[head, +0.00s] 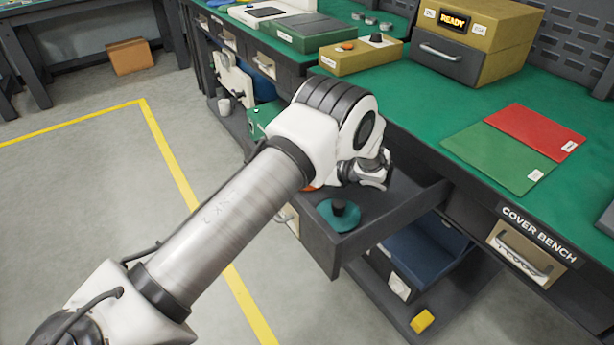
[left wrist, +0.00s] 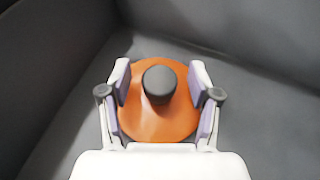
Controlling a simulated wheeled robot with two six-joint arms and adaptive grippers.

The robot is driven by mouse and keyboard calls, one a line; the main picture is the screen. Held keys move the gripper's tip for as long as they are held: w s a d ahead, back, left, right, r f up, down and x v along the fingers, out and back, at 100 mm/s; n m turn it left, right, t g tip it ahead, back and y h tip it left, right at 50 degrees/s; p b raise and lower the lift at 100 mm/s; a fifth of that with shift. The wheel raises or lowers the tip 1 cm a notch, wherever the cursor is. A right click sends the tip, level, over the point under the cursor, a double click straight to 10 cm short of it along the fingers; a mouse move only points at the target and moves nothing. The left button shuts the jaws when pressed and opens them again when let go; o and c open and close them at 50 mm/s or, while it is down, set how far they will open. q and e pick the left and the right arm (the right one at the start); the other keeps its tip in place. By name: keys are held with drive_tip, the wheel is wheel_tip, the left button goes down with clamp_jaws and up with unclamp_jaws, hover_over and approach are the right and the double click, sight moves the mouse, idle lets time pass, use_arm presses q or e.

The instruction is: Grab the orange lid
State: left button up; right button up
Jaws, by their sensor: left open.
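The orange lid (left wrist: 150,121) is a round disc with a dark knob (left wrist: 159,82), lying inside a dark grey drawer in the left wrist view. My left gripper (left wrist: 159,78) is open, with one finger on each side of the knob and a gap showing on both sides. In the head view my left arm reaches into the open drawer (head: 395,217), and its wrist hides nearly all of the orange lid, leaving only a sliver of orange (head: 309,188). My right gripper is in neither view.
A teal lid (head: 338,214) with a dark knob lies in the same drawer, close to my arm. The drawer walls stand around the lids. The green bench top (head: 430,115) holds a yellow READY box (head: 478,35) and red (head: 530,130) and green (head: 497,158) mats.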

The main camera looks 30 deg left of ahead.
use_arm(q)
clamp_jaws()
